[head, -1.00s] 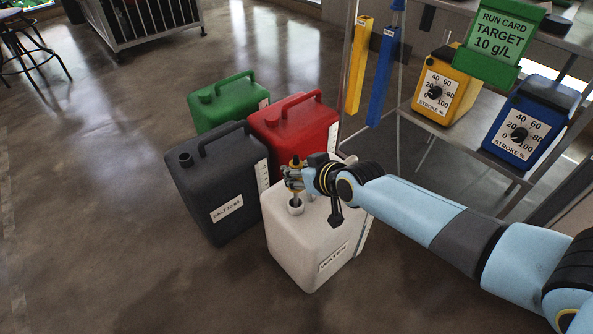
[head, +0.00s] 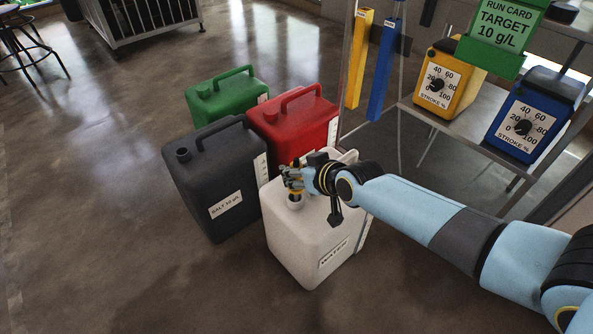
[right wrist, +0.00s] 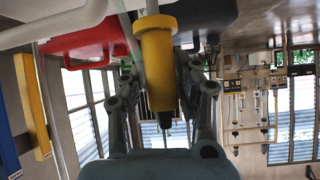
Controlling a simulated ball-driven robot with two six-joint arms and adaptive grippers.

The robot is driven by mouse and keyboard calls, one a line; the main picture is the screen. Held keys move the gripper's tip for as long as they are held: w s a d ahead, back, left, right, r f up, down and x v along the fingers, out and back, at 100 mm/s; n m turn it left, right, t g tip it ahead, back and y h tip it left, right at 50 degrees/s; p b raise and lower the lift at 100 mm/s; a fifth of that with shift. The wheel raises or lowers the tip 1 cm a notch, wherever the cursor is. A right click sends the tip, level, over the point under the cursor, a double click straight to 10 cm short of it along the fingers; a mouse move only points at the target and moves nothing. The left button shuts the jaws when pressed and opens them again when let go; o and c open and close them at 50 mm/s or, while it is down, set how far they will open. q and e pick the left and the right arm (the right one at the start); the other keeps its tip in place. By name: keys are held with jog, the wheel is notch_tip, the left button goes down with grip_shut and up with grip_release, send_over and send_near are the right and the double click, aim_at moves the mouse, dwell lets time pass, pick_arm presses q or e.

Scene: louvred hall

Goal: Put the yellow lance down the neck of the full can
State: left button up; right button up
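The yellow lance (right wrist: 158,65) is a yellow cylinder with a wider collar and a dark tip. It sits between the fingers of my right gripper (head: 293,180), which is shut on it; the gripper also shows in the right wrist view (right wrist: 163,85). In the head view the lance is upright at the neck of the white can (head: 300,240), labelled WATER. Its lower part is hidden, apparently inside the neck, with the yellow body just above the rim. I cannot tell the can's fill level. My left gripper is not in view.
A dark salt can (head: 212,190) stands left of the white can, with red (head: 300,125) and green (head: 225,98) cans behind. Yellow (head: 359,60) and blue (head: 385,70) upright holders and a shelf with yellow (head: 447,85) and blue (head: 522,125) pumps stand right. The front-left floor is clear.

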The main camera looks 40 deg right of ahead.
jog(key=o, duration=0.4)
jog(key=shift+f, duration=0.1)
jog(key=shift+c, duration=0.2)
jog(key=shift+s+r+p, duration=0.15)
jog(key=shift+r+p, duration=0.4)
jog(key=shift+s+r+p, duration=0.15)
jog(key=shift+r+p, duration=0.35)
pick_arm(q)
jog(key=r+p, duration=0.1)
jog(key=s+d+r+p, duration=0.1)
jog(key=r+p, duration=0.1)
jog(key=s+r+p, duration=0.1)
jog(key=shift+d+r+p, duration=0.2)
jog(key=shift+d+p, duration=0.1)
jog(key=shift+p, duration=0.05)
pick_arm(e)
jog(key=s+r, duration=0.1)
jog(key=r, duration=0.2)
jog(key=s+r, duration=0.1)
jog(key=shift+s+r, duration=0.2)
jog(key=shift+s, duration=0.1)
jog(key=shift+s, duration=0.1)
